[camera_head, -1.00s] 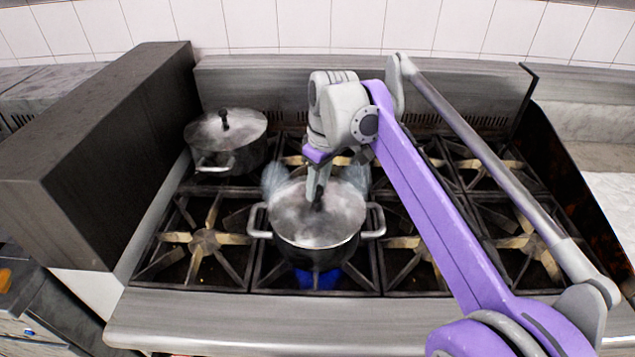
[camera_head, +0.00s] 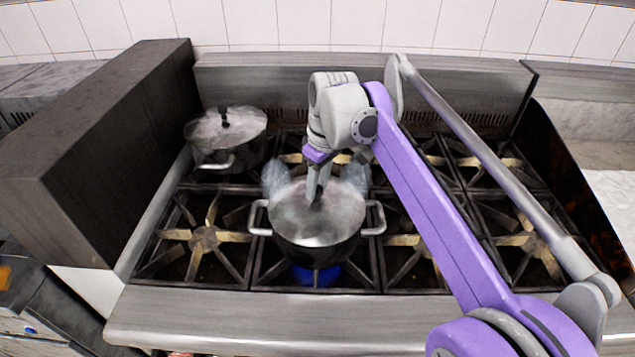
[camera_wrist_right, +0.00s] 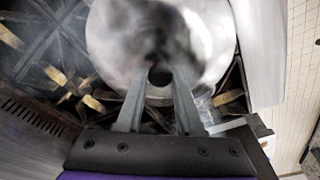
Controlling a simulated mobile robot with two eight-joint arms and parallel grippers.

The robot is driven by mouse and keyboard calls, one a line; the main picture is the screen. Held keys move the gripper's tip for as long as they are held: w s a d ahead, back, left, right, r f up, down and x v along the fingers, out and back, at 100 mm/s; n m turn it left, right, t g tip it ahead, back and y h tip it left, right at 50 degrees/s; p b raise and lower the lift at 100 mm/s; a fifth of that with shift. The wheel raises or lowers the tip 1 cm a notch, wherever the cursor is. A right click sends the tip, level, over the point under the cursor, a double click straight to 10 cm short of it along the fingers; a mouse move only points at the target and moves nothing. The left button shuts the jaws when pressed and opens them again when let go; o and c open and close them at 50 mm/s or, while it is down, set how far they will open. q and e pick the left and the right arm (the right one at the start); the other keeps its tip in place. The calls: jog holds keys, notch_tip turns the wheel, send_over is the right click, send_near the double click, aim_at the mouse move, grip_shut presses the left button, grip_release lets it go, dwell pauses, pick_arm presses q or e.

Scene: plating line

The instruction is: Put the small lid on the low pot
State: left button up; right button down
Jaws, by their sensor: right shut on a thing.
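A steel lid (camera_head: 335,216) lies over the low pot (camera_head: 318,254), a two-handled pot on the front middle burner, with a blue flame under it. The lid looks about level on the pot's rim; I cannot tell whether it is fully seated. My right gripper (camera_head: 316,194) reaches down from behind and is shut on the lid's dark knob. In the right wrist view the fingers (camera_wrist_right: 158,92) close around the knob (camera_wrist_right: 160,75) with the lid (camera_wrist_right: 115,45) beyond. My left gripper is not in view.
Another lidded pot (camera_head: 227,160) stands on the back left burner. Pale steam rises behind the low pot. A dark block (camera_head: 90,150) borders the stove on the left. The front left burner (camera_head: 204,240) is empty.

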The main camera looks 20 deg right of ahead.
grip_release()
dwell(0.6)
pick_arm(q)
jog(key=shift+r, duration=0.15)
pick_arm(e)
jog(key=shift+r, duration=0.15)
jog(key=shift+r+p, duration=1.65)
jog(key=shift+r, duration=0.65)
jog(key=shift+r+p, duration=0.95)
jog(key=shift+r, duration=0.65)
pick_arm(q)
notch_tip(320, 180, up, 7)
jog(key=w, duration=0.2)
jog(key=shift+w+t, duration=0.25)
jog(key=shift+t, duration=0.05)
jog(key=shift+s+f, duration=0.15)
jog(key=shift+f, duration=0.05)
pick_arm(e)
jog(key=shift+f, duration=0.1)
